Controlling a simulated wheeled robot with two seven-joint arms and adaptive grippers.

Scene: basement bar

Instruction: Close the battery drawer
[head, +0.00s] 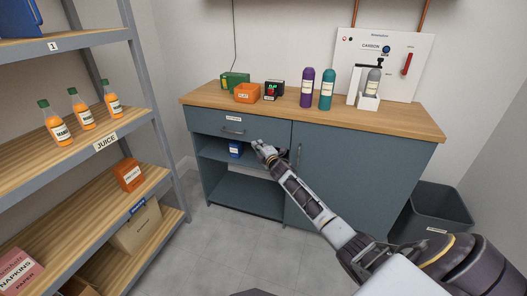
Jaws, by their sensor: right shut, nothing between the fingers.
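The drawer (210,124) is the upper left front of the blue-grey cabinet, with a bar handle and a small white label too small to read. Its front looks about level with the cabinet face; I cannot tell whether a small gap remains. My right gripper (259,148) is shut and empty, in front of the cabinet just below and right of the drawer handle. I cannot tell whether it touches the drawer. My left gripper is not in view.
The wooden cabinet top (420,127) holds small boxes, a purple bottle (307,88), a teal bottle (326,90) and a carbonation stand. A blue box (235,149) sits on the open shelf below. A shelf rack (160,120) stands left, a dark bin (440,212) right.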

